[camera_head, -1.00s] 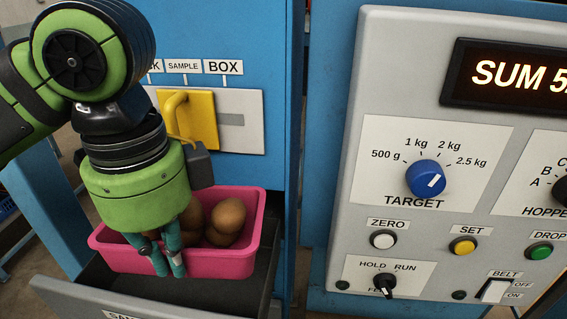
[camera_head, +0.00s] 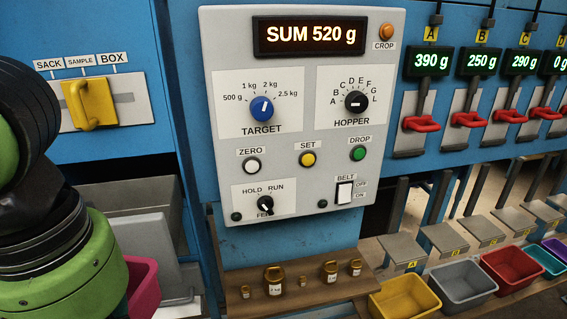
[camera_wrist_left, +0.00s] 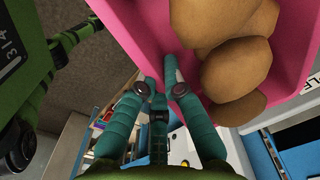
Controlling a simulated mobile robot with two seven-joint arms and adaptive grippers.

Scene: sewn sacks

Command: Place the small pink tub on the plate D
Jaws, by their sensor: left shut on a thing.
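The small pink tub (camera_head: 143,288) is partly visible at the lower left of the head view, mostly behind my left arm. In the left wrist view the tub (camera_wrist_left: 292,35) holds several brown potatoes (camera_wrist_left: 237,65). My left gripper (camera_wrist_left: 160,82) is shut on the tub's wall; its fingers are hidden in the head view. A row of grey plates stands at the right. The nearest is marked A; the fourth, apparently plate D (camera_head: 514,219), has a label too small to read. My right gripper is not in view.
A control panel (camera_head: 300,60) reads SUM 520 g. Small brass weights (camera_head: 274,279) stand on a wooden shelf below it. Coloured bins, including a yellow one (camera_head: 405,298), stand before the plates. Upright bars and red handles (camera_head: 421,124) rise behind the plates.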

